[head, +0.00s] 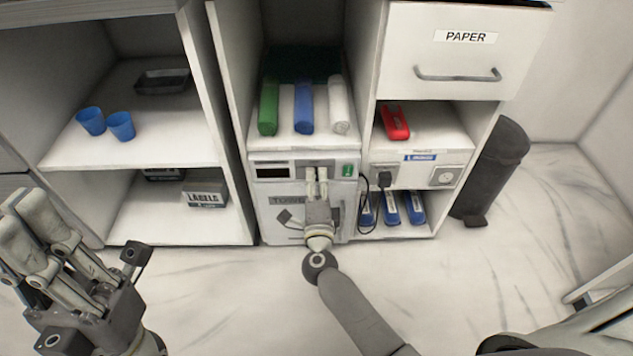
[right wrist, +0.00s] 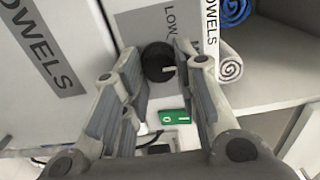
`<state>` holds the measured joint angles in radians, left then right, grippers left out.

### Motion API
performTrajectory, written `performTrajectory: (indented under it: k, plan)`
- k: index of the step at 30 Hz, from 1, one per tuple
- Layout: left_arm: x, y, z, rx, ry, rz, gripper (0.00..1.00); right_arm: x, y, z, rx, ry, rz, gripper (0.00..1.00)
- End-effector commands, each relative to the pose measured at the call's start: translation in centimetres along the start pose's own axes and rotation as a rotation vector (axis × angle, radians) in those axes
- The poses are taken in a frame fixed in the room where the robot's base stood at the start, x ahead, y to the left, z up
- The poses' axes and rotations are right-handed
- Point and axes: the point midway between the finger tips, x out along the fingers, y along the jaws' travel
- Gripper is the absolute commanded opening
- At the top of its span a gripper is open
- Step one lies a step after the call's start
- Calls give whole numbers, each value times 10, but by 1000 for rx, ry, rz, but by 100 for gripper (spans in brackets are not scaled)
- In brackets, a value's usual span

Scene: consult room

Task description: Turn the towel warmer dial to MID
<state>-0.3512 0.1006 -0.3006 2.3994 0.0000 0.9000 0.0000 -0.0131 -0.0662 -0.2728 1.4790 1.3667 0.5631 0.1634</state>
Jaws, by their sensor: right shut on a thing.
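The white towel warmer (head: 262,225) stands in the middle cabinet bay, under a shelf. Its black dial (right wrist: 154,62) shows between my right fingertips in the right wrist view, with a small pale mark on its face. Beside it, a label (right wrist: 172,20) reads LOW and the start of another word; my finger hides the rest, so I cannot tell the setting. My right gripper (head: 317,180) is shut on the dial, which it hides in the head view. My left gripper (head: 35,220) is raised at the lower left, away from the warmer; its finger gap is unclear.
A green switch (head: 347,170) and a dark display (head: 272,172) are on the warmer's front. Rolled towels (head: 303,108) lie on the shelf above. A black plug and cord (head: 384,180) are close on the right. The floor in front is clear.

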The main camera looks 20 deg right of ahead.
Motion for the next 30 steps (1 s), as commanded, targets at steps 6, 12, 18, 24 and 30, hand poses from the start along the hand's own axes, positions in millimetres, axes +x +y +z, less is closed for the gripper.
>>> performTrajectory:
  k: [6,12,18,24,30]
  plan:
    - [0,0,0,0,1,0,0,0,1,-1,-2,3,1,5]
    - [0,0,0,1,1,0,0,0,0,-1,-2,2,0,51]
    - [0,0,0,1,2,0,0,0,0,-1,-2,1,0,51]
    - [2,-1,-1,2,7,-1,0,-8,0,0,-1,1,0,51]
    - [1,0,-1,1,4,-1,0,-41,2,-1,-1,2,4,51]
